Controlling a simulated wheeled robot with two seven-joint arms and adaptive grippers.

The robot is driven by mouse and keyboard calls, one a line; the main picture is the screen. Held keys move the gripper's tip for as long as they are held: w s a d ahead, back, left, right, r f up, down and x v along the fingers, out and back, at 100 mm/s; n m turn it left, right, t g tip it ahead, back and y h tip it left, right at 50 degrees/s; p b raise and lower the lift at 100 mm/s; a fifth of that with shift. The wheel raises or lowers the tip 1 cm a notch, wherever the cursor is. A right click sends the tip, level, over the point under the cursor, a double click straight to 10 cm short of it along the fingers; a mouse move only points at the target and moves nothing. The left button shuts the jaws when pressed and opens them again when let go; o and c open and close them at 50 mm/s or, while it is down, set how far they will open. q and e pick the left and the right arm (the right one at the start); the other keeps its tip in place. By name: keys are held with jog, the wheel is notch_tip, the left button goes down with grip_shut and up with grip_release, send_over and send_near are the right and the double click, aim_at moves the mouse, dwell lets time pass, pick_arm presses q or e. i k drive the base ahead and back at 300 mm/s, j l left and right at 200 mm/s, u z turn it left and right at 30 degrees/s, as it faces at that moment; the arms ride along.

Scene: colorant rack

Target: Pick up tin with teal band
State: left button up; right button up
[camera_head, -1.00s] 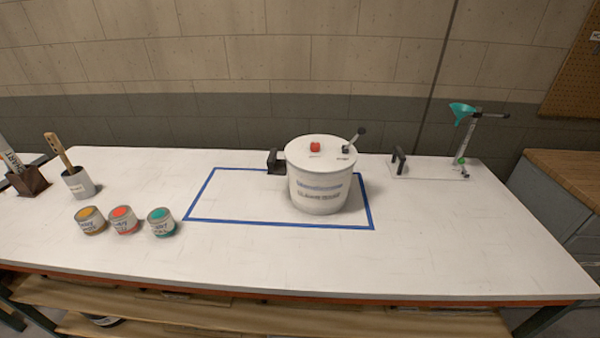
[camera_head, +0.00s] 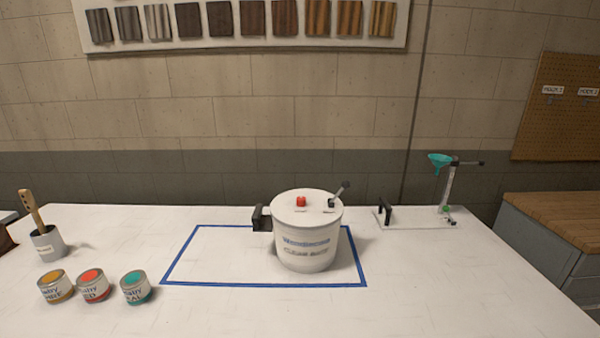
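The tin with the teal band (camera_head: 136,288) stands upright on the white table at the front left, with a teal top and a white label. It is the rightmost of three tins in a row. The red tin (camera_head: 94,286) is just left of it, and the ochre tin (camera_head: 56,287) is at the far left of the row. Neither of my grippers shows in the head view.
A white lidded pot (camera_head: 306,250) stands inside a blue taped rectangle (camera_head: 185,283). A grey cup (camera_head: 48,243) holding a wooden-handled tool is behind the tins. A stand with a teal funnel (camera_head: 440,160) is at the back right. The table front (camera_head: 420,300) is clear.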

aim_at(135, 285)
jog(key=u, duration=1.3)
